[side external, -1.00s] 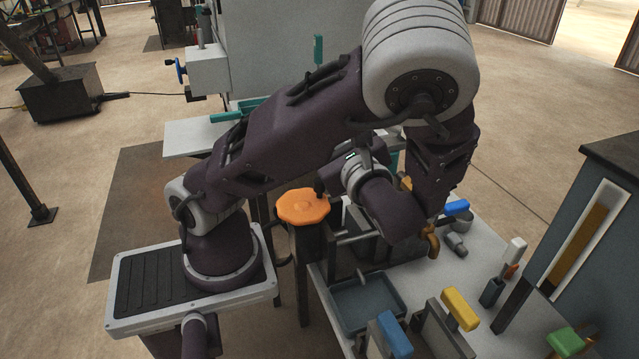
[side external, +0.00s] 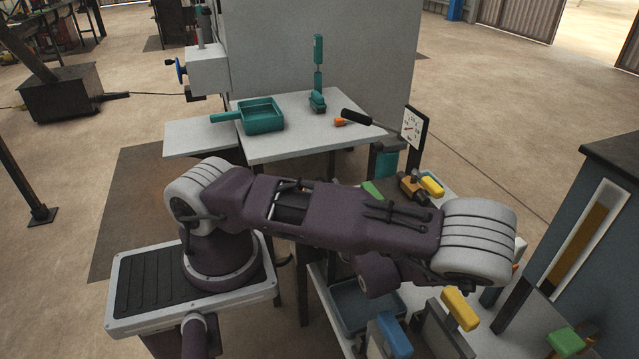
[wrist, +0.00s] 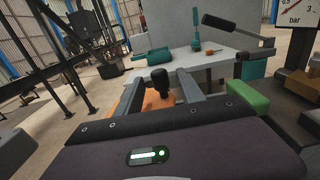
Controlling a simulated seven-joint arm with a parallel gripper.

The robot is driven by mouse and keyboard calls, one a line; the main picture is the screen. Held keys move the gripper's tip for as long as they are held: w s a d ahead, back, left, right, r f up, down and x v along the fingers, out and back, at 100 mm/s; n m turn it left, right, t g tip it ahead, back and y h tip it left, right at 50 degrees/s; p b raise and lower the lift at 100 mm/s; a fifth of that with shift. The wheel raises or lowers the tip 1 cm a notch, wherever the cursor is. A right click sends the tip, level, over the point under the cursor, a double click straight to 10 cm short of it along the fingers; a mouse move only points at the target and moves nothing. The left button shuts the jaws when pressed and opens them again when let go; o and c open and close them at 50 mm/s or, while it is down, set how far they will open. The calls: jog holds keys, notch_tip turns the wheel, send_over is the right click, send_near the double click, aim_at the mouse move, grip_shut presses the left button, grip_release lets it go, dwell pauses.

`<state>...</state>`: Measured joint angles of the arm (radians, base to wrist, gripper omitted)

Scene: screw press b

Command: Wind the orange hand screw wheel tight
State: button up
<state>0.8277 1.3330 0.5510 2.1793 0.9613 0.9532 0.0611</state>
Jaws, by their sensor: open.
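The orange hand wheel (wrist: 157,101) shows in the wrist view, with its black knob (wrist: 158,79) standing up from it. My gripper (wrist: 162,84) is open, with one finger to the left and one to the right of the knob in this view. I cannot tell whether either finger touches the knob or the wheel. In the side view my arm covers the wheel and gripper.
A green block (wrist: 248,98) is close to my right finger. Yellow (side external: 460,308) and blue (side external: 394,334) handles stand in front.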

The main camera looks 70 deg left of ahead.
jog(key=shift+a, duration=1.6)
grip_shut()
jog(key=m+t, duration=0.1)
jog(key=t, duration=0.1)
jog(key=d+m+t+h, duration=0.1)
jog(key=m+t, duration=0.1)
jog(key=t, duration=0.1)
jog(key=d+m+t+h, duration=0.1)
jog(key=m+t, duration=0.1)
jog(key=t, duration=0.1)
jog(key=shift+d, duration=0.1)
grip_release()
jog(key=v, duration=0.7)
